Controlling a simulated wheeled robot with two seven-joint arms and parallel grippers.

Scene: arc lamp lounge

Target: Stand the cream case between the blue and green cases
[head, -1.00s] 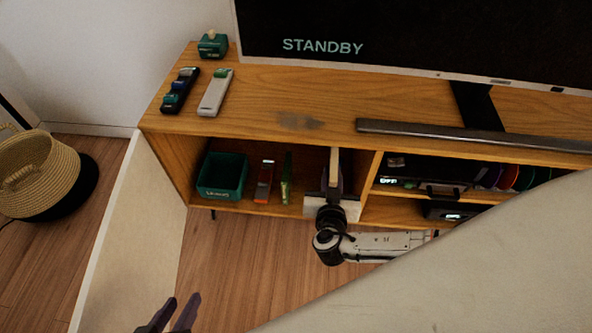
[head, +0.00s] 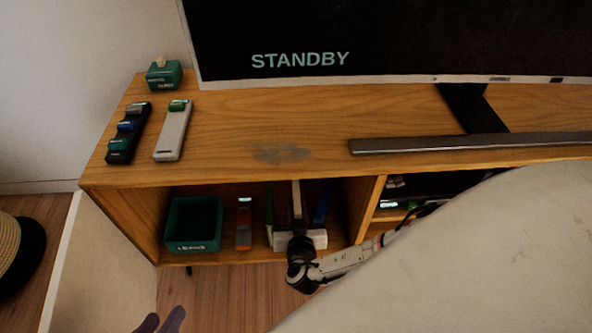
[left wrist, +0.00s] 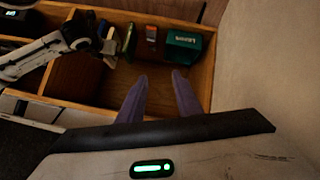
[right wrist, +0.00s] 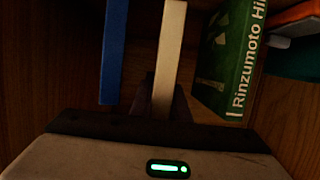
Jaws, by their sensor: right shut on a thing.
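The cream case (head: 297,197) is upright in the left shelf bay, between the green case (head: 269,208) and the blue case (head: 321,203). My right gripper (right wrist: 165,95) is shut on the cream case (right wrist: 171,50), with its palm in front of the bay. In the right wrist view a gap shows on each side: the blue case (right wrist: 113,50) is left, the green case (right wrist: 230,60) right, its lettered face showing. Whether the cream case's base touches the shelf is hidden. My left gripper (left wrist: 160,85) is open and empty, low in front of the cabinet.
Left of the green case are a red-orange item (head: 243,225) and a green bin (head: 193,225). Remotes (head: 172,132), a small green box (head: 164,75) and a soundbar (head: 430,144) lie on the cabinet top (head: 230,155). The bay's walls and top board border my right gripper.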

